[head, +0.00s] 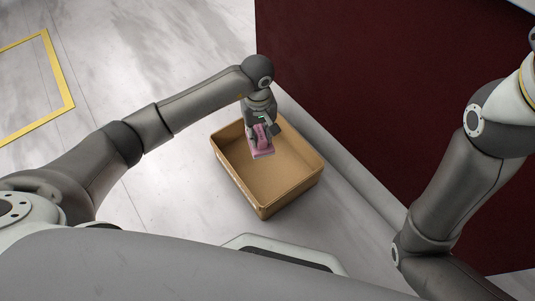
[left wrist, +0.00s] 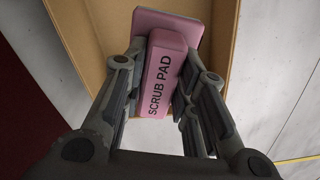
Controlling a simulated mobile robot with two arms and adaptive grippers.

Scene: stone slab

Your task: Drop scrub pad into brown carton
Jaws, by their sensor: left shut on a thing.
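The scrub pad (head: 262,146) is pink, with a raised grip lettered "SCRUB PAD" that reads clearly in the left wrist view (left wrist: 163,80). My left gripper (head: 260,132) is shut on this grip, one finger on each side. It holds the pad over the far part of the open brown carton (head: 240,186). The carton's wall also shows behind the pad in the left wrist view (left wrist: 84,42). I cannot tell how far the pad is from the carton floor. My right gripper is out of view; only my right arm shows.
The carton stands on a pale stone floor (head: 165,215), close to a grey ledge (head: 350,180) under a dark red wall (head: 370,90). Yellow floor tape (head: 66,85) lies at the far left. The floor left of the carton is clear.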

